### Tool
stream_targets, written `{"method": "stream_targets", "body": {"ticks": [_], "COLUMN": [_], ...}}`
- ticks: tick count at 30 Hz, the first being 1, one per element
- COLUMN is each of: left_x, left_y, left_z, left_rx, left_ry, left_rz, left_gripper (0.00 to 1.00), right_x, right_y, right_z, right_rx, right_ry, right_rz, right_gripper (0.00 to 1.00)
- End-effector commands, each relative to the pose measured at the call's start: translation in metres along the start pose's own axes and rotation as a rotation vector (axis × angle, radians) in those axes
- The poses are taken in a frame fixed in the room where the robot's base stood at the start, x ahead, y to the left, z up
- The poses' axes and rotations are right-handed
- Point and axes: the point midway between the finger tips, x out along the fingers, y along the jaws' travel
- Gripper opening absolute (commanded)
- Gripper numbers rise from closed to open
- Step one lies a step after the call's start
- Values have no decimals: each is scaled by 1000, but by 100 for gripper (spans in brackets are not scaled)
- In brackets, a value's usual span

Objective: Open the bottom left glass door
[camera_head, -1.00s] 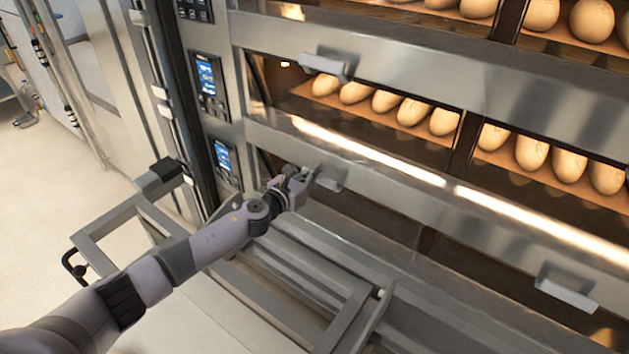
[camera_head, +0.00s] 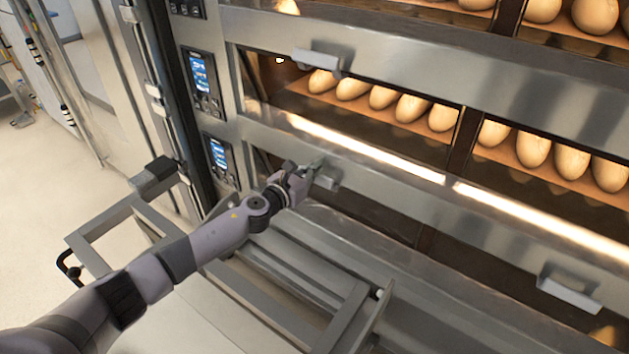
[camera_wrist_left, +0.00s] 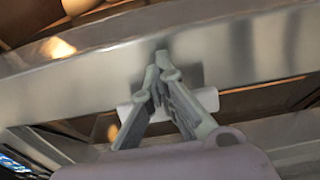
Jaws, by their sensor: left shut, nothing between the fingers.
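The bottom left glass door (camera_head: 385,218) is a dark pane below a wide steel rail and appears closed. Its pale bar handle (camera_head: 328,179) is at the upper left of the pane; in the left wrist view the handle (camera_wrist_left: 207,100) runs behind my fingers. My left gripper (camera_head: 312,168) is at the left end of this handle, partly hiding it. In the wrist view the fingertips (camera_wrist_left: 162,64) meet above the bar, against the steel rail, with nothing between them. I cannot tell whether the fingers touch the handle. My right gripper does not show.
Decks above hold rows of pale loaves (camera_head: 400,105) behind glass. Another door handle (camera_head: 569,291) is at the lower right, and one (camera_head: 318,62) is above. Control panels (camera_head: 218,158) line the left side. A grey metal frame (camera_head: 110,225) stands low in front; open floor lies left.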

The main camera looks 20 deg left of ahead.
Motion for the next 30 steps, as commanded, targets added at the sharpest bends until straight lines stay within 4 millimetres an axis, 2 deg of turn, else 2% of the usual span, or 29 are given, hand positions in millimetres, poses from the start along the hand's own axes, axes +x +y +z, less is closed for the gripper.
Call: {"method": "stream_targets", "body": {"ticks": [1, 17, 22, 30], "left_x": [-1, 0, -6, -33], "left_y": [-1, -1, 0, 0], "left_z": [-13, -45, -38, -33], "left_rx": [-1, 0, 0, 0], "left_ry": [10, 10, 10, 10], "left_rz": [-1, -1, -1, -2], "left_gripper": [0, 0, 0, 0], "right_x": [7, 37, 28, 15], "right_y": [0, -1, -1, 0], "right_z": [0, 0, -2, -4], "right_rx": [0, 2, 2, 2], "right_ry": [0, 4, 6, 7], "right_rz": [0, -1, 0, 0], "right_gripper": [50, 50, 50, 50]}}
